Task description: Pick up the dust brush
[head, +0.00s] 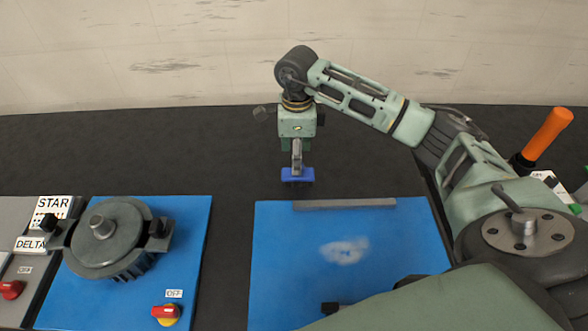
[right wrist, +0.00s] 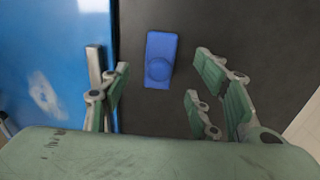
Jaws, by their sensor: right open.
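The dust brush appears to be the blue block with a round knob (right wrist: 160,47), lying on the dark surface in the right wrist view. It also shows as a small blue piece in the head view (head: 298,176), just beyond the right blue board. My right gripper (head: 297,158) is above it, pointing down. In the right wrist view its open, empty fingers (right wrist: 158,80) stand to the left and right of the brush, with space on both sides. My left gripper is not in view.
The blue board (head: 285,275) carries a pale dusty patch (head: 343,252) and a grey bar (head: 345,204) along its far edge. An orange handle (head: 547,134) stands at right. Dark surface around the brush is clear.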

